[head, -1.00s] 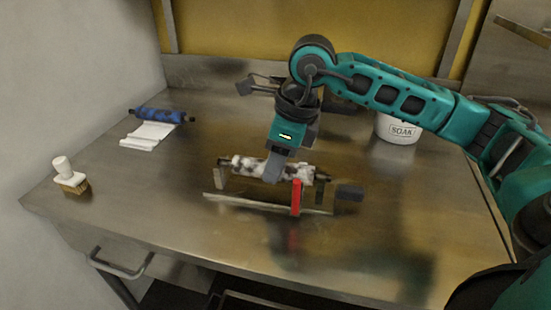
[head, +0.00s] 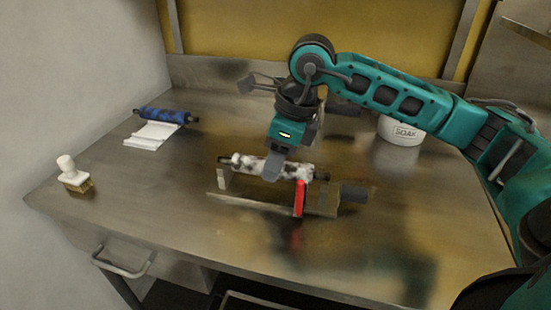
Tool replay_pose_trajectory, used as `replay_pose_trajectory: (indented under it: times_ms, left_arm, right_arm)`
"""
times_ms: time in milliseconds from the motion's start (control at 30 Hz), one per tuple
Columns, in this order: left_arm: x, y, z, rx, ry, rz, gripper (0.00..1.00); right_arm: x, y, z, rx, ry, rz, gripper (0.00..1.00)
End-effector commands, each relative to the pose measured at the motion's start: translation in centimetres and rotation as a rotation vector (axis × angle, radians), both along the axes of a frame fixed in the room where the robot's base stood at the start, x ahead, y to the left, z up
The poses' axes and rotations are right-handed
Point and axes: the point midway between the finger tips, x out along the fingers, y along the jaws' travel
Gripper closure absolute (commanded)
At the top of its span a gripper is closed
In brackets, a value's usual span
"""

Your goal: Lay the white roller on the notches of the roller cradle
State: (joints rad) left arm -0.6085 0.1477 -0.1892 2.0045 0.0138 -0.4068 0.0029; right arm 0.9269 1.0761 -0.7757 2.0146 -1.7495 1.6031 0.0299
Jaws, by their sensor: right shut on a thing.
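The white roller (head: 250,164), blotched with dark stains, lies lengthwise over the roller cradle (head: 252,203) in mid-table. Its dark shaft ends show near the cradle's left and right uprights. I cannot tell whether the ends sit in the notches or are just above them. A red upright piece (head: 300,198) stands at the cradle's front right. My right gripper (head: 273,168) comes down from above and is shut on the roller near its middle, hiding part of it. My left gripper is not in view.
A blue roller (head: 163,115) with a white cloth (head: 152,136) lies at the back left. A white-handled brush (head: 73,174) stands at the left edge. A white SOAK tub (head: 401,131) stands at the back right, behind my right arm. The front table is clear.

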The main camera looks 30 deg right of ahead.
Motion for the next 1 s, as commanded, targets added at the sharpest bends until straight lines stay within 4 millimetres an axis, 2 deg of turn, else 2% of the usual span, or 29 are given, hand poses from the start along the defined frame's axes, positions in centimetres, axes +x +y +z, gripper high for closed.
replay_pose_trajectory:
  times_ms: [633, 667, 933, 1000]
  left_arm:
    - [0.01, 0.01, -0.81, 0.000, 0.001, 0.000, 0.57]
    - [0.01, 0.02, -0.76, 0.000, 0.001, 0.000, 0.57]
    - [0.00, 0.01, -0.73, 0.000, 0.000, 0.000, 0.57]
    - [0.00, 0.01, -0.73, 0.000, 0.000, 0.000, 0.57]
  right_arm:
    - [0.02, -0.01, -0.80, 0.001, -0.002, 0.000, 1.00]
    - [0.03, -0.01, -0.74, 0.001, -0.002, 0.000, 0.61]
    - [0.00, 0.00, -0.75, 0.001, -0.001, 0.000, 0.35]
    - [0.00, 0.00, -0.75, 0.001, -0.001, 0.000, 0.33]
